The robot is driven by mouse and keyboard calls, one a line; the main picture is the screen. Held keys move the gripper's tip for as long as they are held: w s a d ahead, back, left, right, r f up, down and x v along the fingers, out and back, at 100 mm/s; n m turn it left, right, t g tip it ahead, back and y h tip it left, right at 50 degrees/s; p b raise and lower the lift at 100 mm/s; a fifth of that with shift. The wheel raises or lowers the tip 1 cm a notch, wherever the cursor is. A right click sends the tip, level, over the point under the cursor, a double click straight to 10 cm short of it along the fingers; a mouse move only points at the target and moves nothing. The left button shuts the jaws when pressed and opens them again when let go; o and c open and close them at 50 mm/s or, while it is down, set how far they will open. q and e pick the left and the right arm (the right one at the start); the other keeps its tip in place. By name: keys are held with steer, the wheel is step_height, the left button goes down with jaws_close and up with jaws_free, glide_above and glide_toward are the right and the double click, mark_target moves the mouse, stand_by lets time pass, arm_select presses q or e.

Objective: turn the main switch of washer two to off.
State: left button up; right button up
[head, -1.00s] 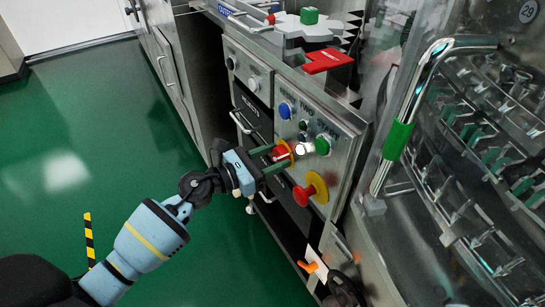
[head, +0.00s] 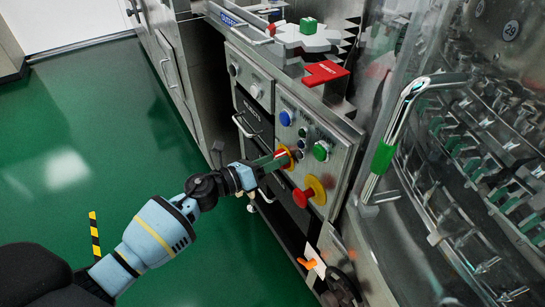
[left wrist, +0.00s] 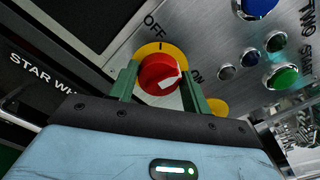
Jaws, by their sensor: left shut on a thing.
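The main switch is a red knob (left wrist: 160,72) on a yellow plate (left wrist: 151,48), marked OFF at its upper left and ON at its right in the left wrist view. The knob's white mark points to the right, towards the ON side. The knob (head: 281,153) also shows in the head view, partly hidden by my fingers. My left gripper (head: 277,161) is shut on the knob, with one green finger on each side of it in the left wrist view (left wrist: 160,82). My right gripper is not in view.
A red mushroom button (head: 303,198) on a yellow base sits just below the switch. Blue (head: 286,118) and green (head: 321,151) buttons are on the same steel panel (head: 318,129). A chrome handle with a green grip (head: 384,156) stands to the right. Green floor lies open at left.

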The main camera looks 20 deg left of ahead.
arm_select(q)
steer(key=shift+a+f+n+p, duration=0.1)
steer(key=shift+n+p, duration=1.15)
steer(key=shift+n, duration=1.5)
steer(key=shift+f+n+p, duration=0.1)
steer(key=shift+n+p, duration=1.1)
steer(key=shift+n, duration=1.55)
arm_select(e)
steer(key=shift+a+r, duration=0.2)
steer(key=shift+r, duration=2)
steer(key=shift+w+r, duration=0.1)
arm_select(q)
steer(key=o, duration=1)
steer(key=shift+c, duration=0.2)
steer(key=v, duration=0.7)
steer(key=shift+s+a+p, duration=0.25)
steer(key=shift+s+p, duration=0.05)
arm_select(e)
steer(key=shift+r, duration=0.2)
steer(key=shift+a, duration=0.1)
